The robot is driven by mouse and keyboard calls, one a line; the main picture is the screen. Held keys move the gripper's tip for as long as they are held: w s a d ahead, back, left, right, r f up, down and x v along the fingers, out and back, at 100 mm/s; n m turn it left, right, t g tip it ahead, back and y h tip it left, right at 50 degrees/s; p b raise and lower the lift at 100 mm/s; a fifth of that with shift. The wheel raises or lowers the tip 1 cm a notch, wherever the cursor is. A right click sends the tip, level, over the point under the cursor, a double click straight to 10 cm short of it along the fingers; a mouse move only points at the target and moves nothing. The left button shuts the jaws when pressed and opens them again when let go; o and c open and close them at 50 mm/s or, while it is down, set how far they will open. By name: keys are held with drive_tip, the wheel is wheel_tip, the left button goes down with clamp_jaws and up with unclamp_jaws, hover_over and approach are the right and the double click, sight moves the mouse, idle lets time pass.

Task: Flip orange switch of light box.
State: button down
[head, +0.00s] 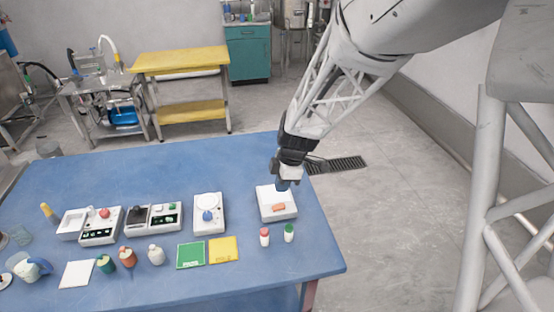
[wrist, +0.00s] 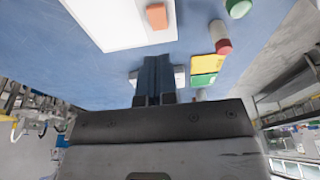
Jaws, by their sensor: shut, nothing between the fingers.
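The light box (head: 272,198) is a white box near the right end of the blue table, with an orange switch (head: 279,208) on its top toward the front. My gripper (head: 283,184) is above the back part of the light box, behind the switch, pointing down. In the wrist view, the white box (wrist: 110,22) is at the top, with the orange switch (wrist: 157,16) near its edge. My blue fingers (wrist: 156,72) are together and empty, apart from the switch. I cannot tell whether they touch the box.
A red-capped bottle (head: 264,237) and a green-capped bottle (head: 289,233) stand in front of the light box. A white device with a blue knob (head: 209,213) is to the left. Green (head: 191,255) and yellow (head: 224,249) squares lie front left. The table's right side is clear.

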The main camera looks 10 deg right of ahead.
sight(285, 206)
drive_tip(key=x, duration=0.3)
drive_tip(key=shift+d+f, duration=0.25)
drive_tip(key=shift+f, duration=0.25)
drive_tip(key=shift+d+f, duration=0.15)
drive_tip(key=shift+f, duration=0.95)
drive_tip(key=shift+d+f, duration=0.6)
drive_tip(key=shift+f, duration=0.15)
drive_tip(key=shift+s, duration=0.1)
